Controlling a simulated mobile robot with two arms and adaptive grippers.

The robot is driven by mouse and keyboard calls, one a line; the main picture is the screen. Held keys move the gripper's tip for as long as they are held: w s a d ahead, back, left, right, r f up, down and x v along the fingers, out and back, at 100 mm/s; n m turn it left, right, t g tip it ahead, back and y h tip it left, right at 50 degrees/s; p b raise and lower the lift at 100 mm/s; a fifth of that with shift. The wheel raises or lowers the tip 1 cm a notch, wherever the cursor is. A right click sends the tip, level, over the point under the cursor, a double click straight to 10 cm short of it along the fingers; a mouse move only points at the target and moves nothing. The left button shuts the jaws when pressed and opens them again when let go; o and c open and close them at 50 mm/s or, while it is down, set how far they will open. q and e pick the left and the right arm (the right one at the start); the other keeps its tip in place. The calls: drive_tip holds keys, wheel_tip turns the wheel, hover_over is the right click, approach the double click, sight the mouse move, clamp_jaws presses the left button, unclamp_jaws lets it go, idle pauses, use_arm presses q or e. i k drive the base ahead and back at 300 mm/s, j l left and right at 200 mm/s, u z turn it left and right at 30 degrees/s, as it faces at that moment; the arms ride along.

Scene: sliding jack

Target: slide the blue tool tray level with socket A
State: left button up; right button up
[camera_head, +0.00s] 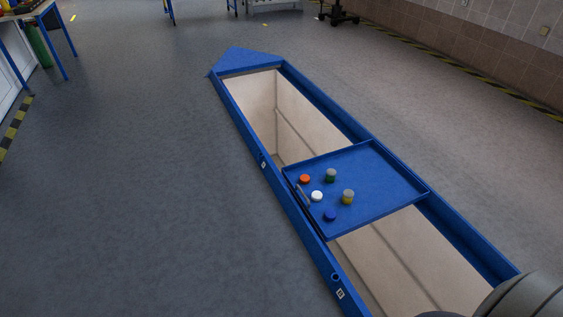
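The blue tool tray (380,179) lies across the blue-framed pit, near the middle of its visible length. Several small round pieces in orange, white, blue, green and yellow stand on its left part. A small metal bar handle (302,196) shows at its left edge. Two sockets with white labels show on the left rail: a far one (262,155) and a near one (335,276). The labels are too small to read surely. The tray's left edge lies between these two sockets. Neither gripper is in view.
The pit (290,115) is open beyond the tray and on its near side. Its left rail (240,118) and right rail (330,102) run from far left to near right. The grey floor (150,190) left of the pit is clear.

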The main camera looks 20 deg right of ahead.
sight(381, 185)
drive_tip(key=i+z, duration=0.15)
drive_tip(key=i, duration=0.65)
drive_tip(key=i+j+z, duration=0.1)
drive_tip(key=i, duration=0.65)
drive_tip(key=j, duration=0.1)
